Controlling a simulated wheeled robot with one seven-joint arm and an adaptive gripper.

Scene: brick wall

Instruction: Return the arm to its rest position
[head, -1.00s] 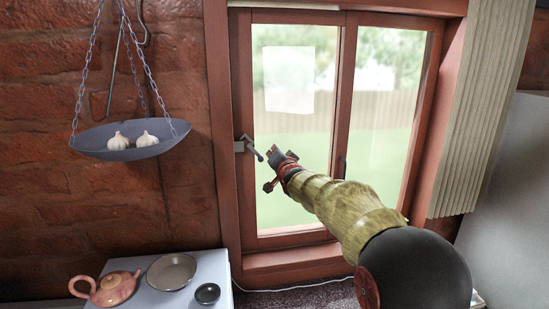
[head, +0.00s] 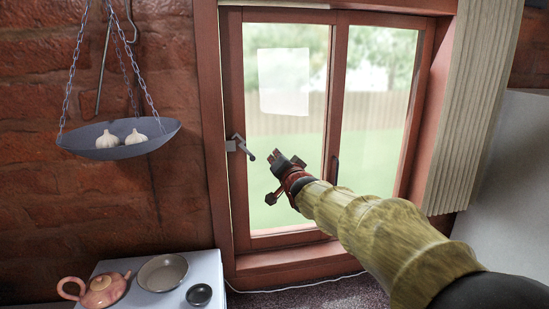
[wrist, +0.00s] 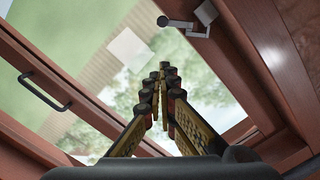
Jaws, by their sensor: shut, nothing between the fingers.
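My gripper (head: 289,166) is at the end of my outstretched arm, in front of the lower part of the window's left pane. In the wrist view its fingers (wrist: 163,75) come together at the tips with nothing between them. The window (head: 237,120) has a red-brown wooden frame. A grey handle (head: 240,146) on its left side is just left of my fingertips in the head view, apart from them. The handle also shows at the top of the wrist view (wrist: 180,24).
A hanging pan (head: 80,146) with garlic bulbs hangs on chains at left. Below it, a white table (head: 211,268) holds a teapot (head: 102,291), a shallow bowl (head: 163,272) and a small dark cup (head: 199,294). A pleated curtain (head: 468,110) hangs at right.

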